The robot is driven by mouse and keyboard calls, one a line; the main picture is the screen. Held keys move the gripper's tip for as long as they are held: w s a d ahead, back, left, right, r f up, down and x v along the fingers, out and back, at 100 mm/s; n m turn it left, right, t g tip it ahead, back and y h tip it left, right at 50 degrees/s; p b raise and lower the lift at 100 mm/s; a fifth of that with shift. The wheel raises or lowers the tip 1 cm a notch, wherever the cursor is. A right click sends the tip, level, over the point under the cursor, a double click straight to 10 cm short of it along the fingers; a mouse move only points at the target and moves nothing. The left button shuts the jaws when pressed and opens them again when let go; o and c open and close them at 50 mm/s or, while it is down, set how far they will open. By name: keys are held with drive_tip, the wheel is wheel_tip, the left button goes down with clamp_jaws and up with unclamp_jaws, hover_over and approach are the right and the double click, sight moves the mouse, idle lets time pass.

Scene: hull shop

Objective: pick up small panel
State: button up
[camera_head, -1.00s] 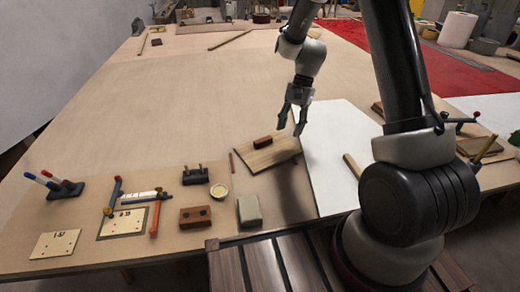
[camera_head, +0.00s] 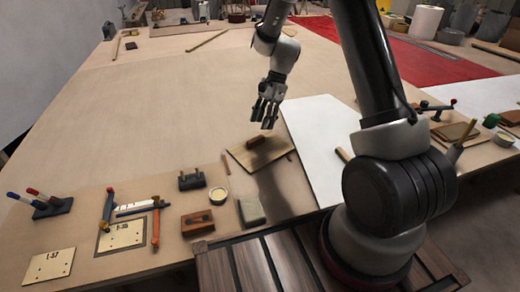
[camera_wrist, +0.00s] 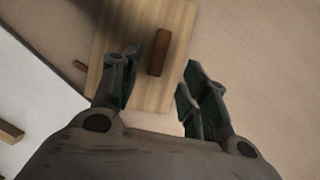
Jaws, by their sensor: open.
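A thin wooden panel (camera_head: 247,158) lies flat at the middle of the bench in the head view, with a reddish-brown block (camera_head: 263,141) on top of it. Which piece is the small panel is not marked on it. My gripper (camera_head: 267,118) is open and empty, above the panel's far side and pointing down. In the wrist view the panel (camera_wrist: 112,40) lies beyond and below my open fingers (camera_wrist: 160,72), and the block (camera_wrist: 159,52) shows between them. Two pale plates marked with lettering, one left (camera_head: 48,267) and one framed by tools (camera_head: 121,235), lie at front left.
A white sheet (camera_head: 315,140) lies right of the panel. A grey-beige block (camera_head: 251,211), a brown block (camera_head: 197,222), a small round tin (camera_head: 218,196) and a black holder (camera_head: 191,180) stand nearer. The bench's far left is mostly clear.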

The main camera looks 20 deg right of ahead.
sight(256, 139)
drive_tip(key=x, duration=0.6)
drive_tip(key=shift+s+a+f, duration=0.2)
drive_tip(key=shift+a+f, duration=0.05)
drive_tip(key=shift+a, duration=0.05)
clamp_jaws()
